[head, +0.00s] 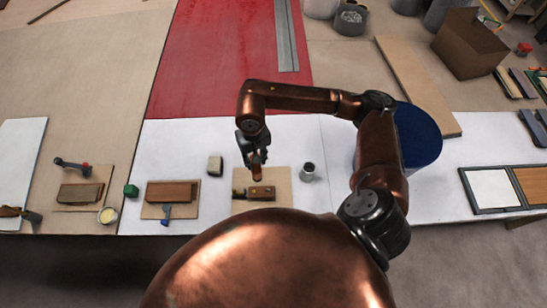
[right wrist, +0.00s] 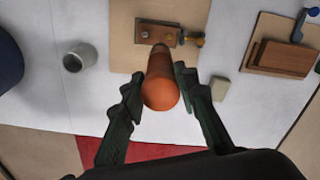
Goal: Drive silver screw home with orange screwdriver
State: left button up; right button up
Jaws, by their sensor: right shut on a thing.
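My right gripper (head: 257,158) is shut on the orange screwdriver (right wrist: 161,94) and holds it over the brown wooden block (head: 264,194). In the right wrist view the screwdriver's rounded handle end faces the camera, between my right gripper's fingers (right wrist: 161,76). Its far end reaches toward the block (right wrist: 167,31), and its tip is hidden behind the handle. A small pale dot (right wrist: 145,34) on the block may be the silver screw; it is too small to be sure. I cannot tell whether the tip touches a screw. My left gripper is not in view.
The block lies on a tan board (head: 281,178) on the white table. A grey cup (head: 307,172) stands to its right and a pale block (head: 215,165) to its left. Another board with brown wood (head: 171,192) lies further left. A blue round container (head: 418,135) stands behind my right arm.

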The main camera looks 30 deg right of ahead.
pick_arm(q)
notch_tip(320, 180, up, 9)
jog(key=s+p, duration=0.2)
jog(key=p, duration=0.5)
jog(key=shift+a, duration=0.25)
pick_arm(e)
jog(key=s+d+f+m, duration=0.2)
jog(key=s+f+m, duration=0.1)
jog(key=f+m, duration=0.1)
jog(key=shift+s+d+f, duration=0.15)
jog(key=shift+s+f, duration=0.05)
jog(key=shift+f, duration=0.45)
pick_arm(q)
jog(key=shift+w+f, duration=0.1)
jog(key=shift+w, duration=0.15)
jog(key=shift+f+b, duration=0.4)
jog(key=shift+b, duration=0.05)
